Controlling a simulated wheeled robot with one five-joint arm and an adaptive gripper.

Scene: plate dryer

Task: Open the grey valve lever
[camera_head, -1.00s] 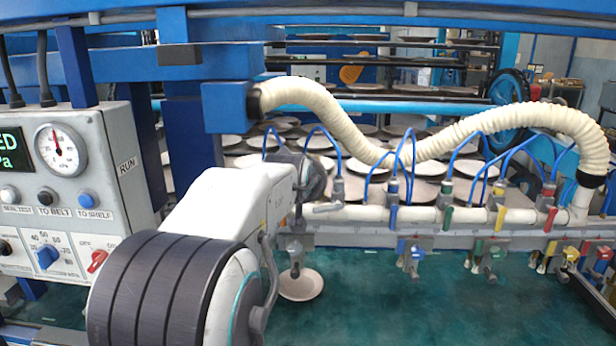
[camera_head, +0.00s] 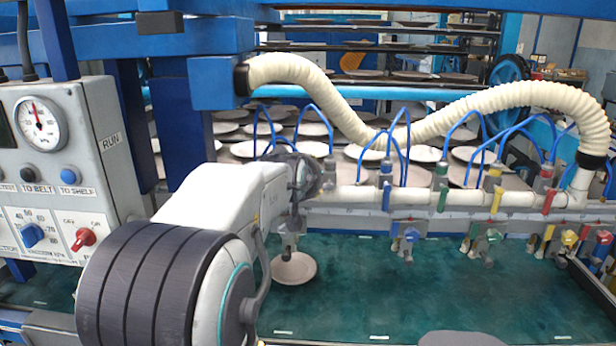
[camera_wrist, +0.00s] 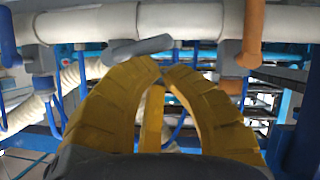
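The grey valve lever (camera_wrist: 137,49) shows in the wrist view on the white pipe (camera_wrist: 180,20), lying nearly level with its free end pointing right. My gripper (camera_wrist: 161,68) has yellow fingers, with their tips drawn together and nothing seen between them. The tips are just below the lever's free end; I cannot tell whether they touch it. In the head view, the white pipe (camera_head: 415,199) runs level across the right, and my arm hides the fingers and most of its left end.
An orange lever (camera_wrist: 253,35) hangs to the right. Blue (camera_head: 386,196), green (camera_head: 442,200), yellow (camera_head: 496,202) and red (camera_head: 549,203) levers line the pipe. A ribbed hose (camera_head: 345,110) arches above. A control panel (camera_head: 110,185) stands left. The green belt (camera_head: 370,285) lies below, with a round plate (camera_head: 293,268).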

